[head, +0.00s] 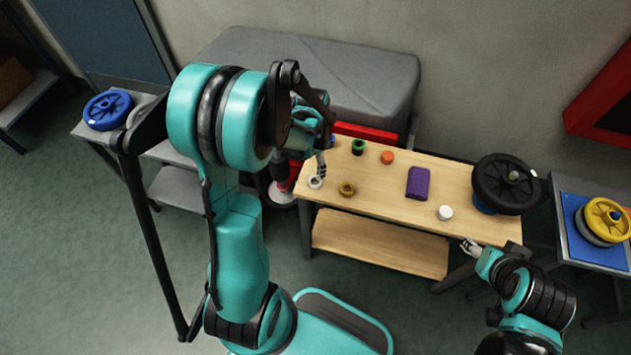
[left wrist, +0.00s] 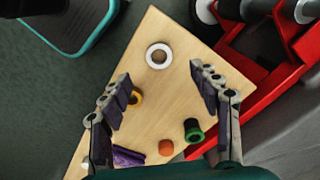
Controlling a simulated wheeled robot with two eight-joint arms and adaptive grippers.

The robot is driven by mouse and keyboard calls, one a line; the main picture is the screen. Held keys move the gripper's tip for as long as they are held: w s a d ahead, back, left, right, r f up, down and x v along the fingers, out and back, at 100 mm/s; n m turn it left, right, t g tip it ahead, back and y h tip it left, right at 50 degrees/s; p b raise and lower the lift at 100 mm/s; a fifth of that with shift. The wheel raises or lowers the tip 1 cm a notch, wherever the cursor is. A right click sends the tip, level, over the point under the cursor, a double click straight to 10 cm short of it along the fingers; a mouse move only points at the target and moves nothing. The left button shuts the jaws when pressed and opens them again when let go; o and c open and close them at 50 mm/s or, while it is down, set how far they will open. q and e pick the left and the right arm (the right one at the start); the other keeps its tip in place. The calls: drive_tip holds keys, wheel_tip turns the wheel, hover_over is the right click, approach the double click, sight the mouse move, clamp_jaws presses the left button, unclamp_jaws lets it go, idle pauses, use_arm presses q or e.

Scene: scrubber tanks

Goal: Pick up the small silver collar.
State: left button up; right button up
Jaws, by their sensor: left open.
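The small silver collar (head: 315,186) is a pale ring lying flat near the left end of the wooden table top. It also shows in the left wrist view (left wrist: 149,60), lying just beyond my fingertips near the table's corner. My left gripper (head: 321,166) is over that end of the table, just above and beside the collar. In the left wrist view my left gripper (left wrist: 160,76) has its fingers spread wide with nothing between them but the table surface. My right gripper (head: 469,246) is by the table's front right edge, away from the collar; its jaw opening is too small to judge.
On the wooden table (head: 315,220), a brass ring (head: 347,189) lies close to the collar. A green ring (head: 358,148), an orange piece (head: 387,157), a purple block (head: 418,183), a white round piece (head: 445,212) and a black wheel (head: 505,184) are farther along. Red equipment (left wrist: 255,85) stands beside the table.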

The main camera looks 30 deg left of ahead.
sight(317, 183)
use_arm(q)
wheel_tip(317, 183, down, 3)
drive_tip(key=shift+a+f+b, duration=0.1)
drive_tip(key=shift+a+b, duration=0.05)
drive_tip(key=shift+b, duration=0.4)
drive_tip(key=f+b, duration=0.2)
drive_tip(key=f, duration=0.1)
drive_tip(key=d+f, duration=0.1)
drive_tip(key=f, duration=0.1)
drive_tip(key=shift+w+f+b, duration=0.25)
drive_tip(key=shift+w+b, duration=0.15)
drive_tip(key=shift+r, duration=0.15)
drive_tip(key=c, duration=1.3)
